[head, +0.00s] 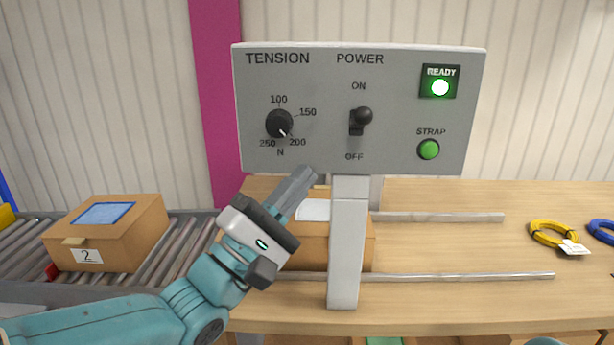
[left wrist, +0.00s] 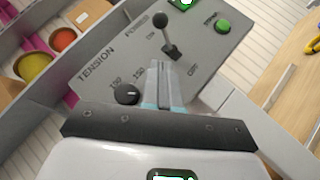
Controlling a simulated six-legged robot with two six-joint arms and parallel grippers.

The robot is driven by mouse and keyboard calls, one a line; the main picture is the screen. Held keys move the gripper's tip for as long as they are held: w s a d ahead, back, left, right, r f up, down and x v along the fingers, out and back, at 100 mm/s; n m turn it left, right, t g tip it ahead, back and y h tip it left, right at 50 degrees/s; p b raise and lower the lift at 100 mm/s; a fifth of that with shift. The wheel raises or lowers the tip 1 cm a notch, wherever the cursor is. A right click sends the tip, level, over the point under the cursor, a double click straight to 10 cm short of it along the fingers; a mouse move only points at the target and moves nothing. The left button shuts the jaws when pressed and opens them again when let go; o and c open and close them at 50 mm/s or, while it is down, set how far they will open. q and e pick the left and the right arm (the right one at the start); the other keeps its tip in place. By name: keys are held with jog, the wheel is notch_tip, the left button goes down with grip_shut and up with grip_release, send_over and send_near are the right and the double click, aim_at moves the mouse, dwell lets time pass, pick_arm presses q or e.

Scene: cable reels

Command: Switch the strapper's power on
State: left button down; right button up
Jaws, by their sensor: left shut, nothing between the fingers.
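The strapper's grey control panel (head: 400,120) stands on a post above the table. Its black power switch (head: 361,118) has its ball end tipped up toward ON. The READY lamp (head: 440,87) is lit green. The switch also shows in the left wrist view (left wrist: 180,32), beyond the fingertips. My left gripper (head: 307,178) is shut and empty, just below the panel's lower edge, down and left of the switch and apart from it. In the left wrist view its fingers (left wrist: 161,72) lie together. My right gripper is not in view.
The tension knob (head: 279,123) and the green STRAP button (head: 428,149) flank the switch. A box (head: 350,240) sits behind the post (head: 346,255). Another box (head: 105,232) stands on the roller conveyor at left. A yellow cable coil (head: 548,234) lies on the table at right.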

pick_arm(q)
jog(key=s+r+b+v, duration=0.1)
jog(key=v, duration=0.5)
jog(key=shift+a, duration=0.1)
